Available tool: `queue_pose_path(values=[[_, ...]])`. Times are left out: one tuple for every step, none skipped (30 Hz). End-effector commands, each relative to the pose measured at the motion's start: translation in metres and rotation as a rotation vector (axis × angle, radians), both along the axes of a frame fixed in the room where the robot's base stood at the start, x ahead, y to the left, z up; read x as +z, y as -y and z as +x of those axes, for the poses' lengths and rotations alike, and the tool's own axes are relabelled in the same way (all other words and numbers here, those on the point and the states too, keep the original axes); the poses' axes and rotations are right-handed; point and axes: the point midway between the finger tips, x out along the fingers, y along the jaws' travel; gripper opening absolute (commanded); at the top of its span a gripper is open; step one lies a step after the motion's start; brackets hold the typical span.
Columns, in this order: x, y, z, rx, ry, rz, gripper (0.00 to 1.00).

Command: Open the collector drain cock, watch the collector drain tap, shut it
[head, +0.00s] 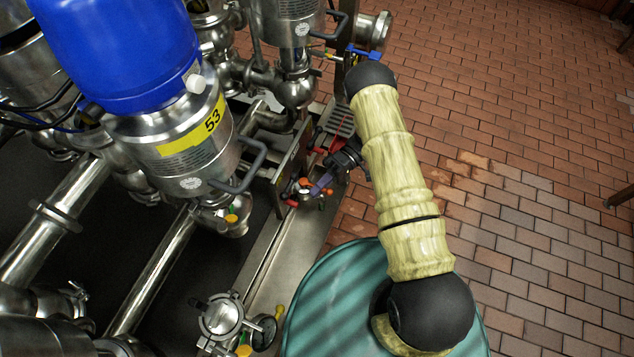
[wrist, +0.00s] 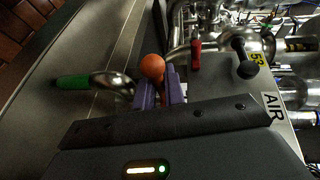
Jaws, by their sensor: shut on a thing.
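My gripper (wrist: 163,88) has purple fingers shut on a handle with an orange ball knob (wrist: 152,67). The knob shows just beyond the fingertips. In the head view my gripper (head: 322,186) is low beside the steel frame, with orange and red bits at its fingers, too small to make out fully. A curved steel pipe with a green grip (wrist: 73,82) lies left of the fingers in the wrist view. I see no label naming the drain cock or the drain tap, and no flow is visible.
A red-gripped handle (wrist: 195,54) and a black knob (wrist: 246,68) stand right of my fingers. A plate marked AIR (wrist: 274,106) is close. A blue-topped valve marked 53 (head: 185,135) rises at the left. A teal drum (head: 325,300) stands below my arm. Brick floor (head: 540,190) is open at right.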

Motion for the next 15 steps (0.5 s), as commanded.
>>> queue_pose_path(values=[[-0.0003,-0.0024,0.0017,0.000,0.008,0.003,0.00],[-0.0003,-0.0025,0.0016,0.001,0.008,0.003,0.00],[-0.0004,-0.0025,0.0017,0.001,0.010,0.003,0.00],[-0.0004,-0.0025,0.0017,0.001,0.010,0.003,0.00],[-0.0003,-0.0026,0.0018,0.001,0.010,0.003,0.00],[-0.0002,-0.0027,0.0018,0.001,0.010,0.003,0.00],[-0.0002,-0.0028,0.0019,0.001,0.010,0.003,0.00],[-0.0001,-0.0028,0.0019,0.001,0.010,0.004,0.00],[-0.0001,-0.0030,0.0019,0.001,0.010,0.004,0.00],[-0.0002,-0.0031,0.0019,0.001,0.011,0.003,0.00],[-0.0001,-0.0031,0.0021,0.002,0.011,0.003,0.15],[-0.0001,-0.0029,0.0022,0.002,0.011,0.003,0.20],[0.0000,-0.0026,0.0020,0.002,0.010,0.002,0.20],[-0.0001,-0.0022,0.0019,0.001,0.010,0.003,0.20],[-0.0001,-0.0017,0.0019,0.001,0.009,0.002,0.20]])
